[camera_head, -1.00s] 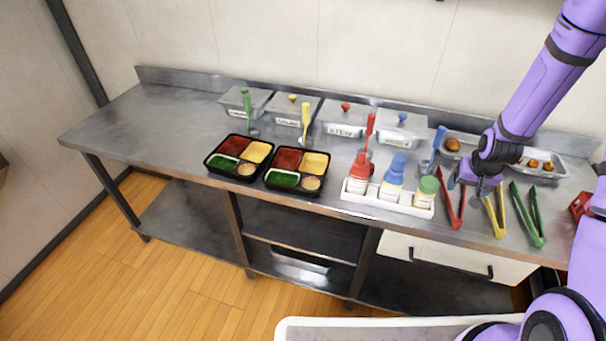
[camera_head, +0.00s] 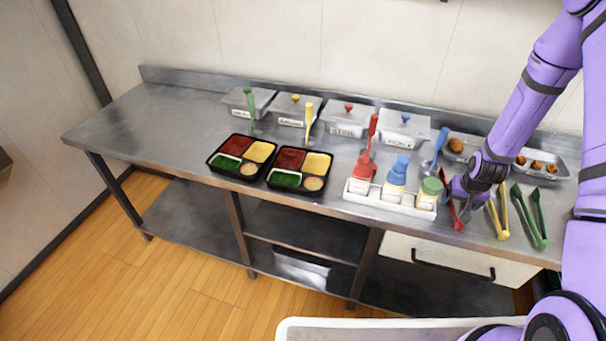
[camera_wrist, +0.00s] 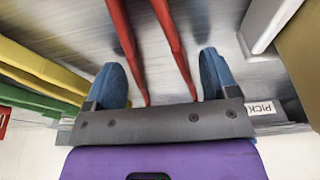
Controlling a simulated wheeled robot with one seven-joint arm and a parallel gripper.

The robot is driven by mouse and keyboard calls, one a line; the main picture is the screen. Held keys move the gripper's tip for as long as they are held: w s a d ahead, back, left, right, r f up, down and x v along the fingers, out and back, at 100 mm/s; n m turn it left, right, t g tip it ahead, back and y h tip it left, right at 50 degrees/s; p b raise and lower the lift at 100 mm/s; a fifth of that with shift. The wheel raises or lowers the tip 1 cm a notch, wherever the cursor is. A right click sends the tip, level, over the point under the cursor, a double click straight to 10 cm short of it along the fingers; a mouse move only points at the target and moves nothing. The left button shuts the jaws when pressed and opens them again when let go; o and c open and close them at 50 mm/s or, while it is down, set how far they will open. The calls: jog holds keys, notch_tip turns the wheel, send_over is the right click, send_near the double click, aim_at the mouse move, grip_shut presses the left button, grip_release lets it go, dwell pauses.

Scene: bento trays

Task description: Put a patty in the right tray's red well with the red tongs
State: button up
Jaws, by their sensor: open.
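My gripper (camera_wrist: 162,85) is open over the red tongs (camera_wrist: 172,40). In the wrist view both red arms of the tongs show between the two blue fingertips, with gaps at either side. In the head view the red tongs (camera_head: 458,217) lie on the counter, partly hidden by my gripper (camera_head: 468,200). The right tray (camera_head: 269,188) is black, and its red well (camera_head: 290,159) is at its back left. Brown round pieces, perhaps patties, lie in a metal pan (camera_head: 455,147) and a second metal pan (camera_head: 563,172) at the back right; my arm partly hides this area.
Yellow tongs (camera_head: 503,212) and green tongs (camera_head: 541,218) lie right of the red ones. A white caddy (camera_head: 387,200) with bottles stands close on the left. Lidded metal containers (camera_head: 346,117) line the back. The counter's left end is clear.

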jog(key=c, duration=0.7)
jog(key=shift+c, duration=0.2)
jog(key=w+v, duration=0.2)
jog(key=v, duration=0.9)
jog(key=shift+w+d+r, duration=0.25)
jog(key=shift+d+r, duration=0.15)
jog(key=shift+r, duration=0.3)
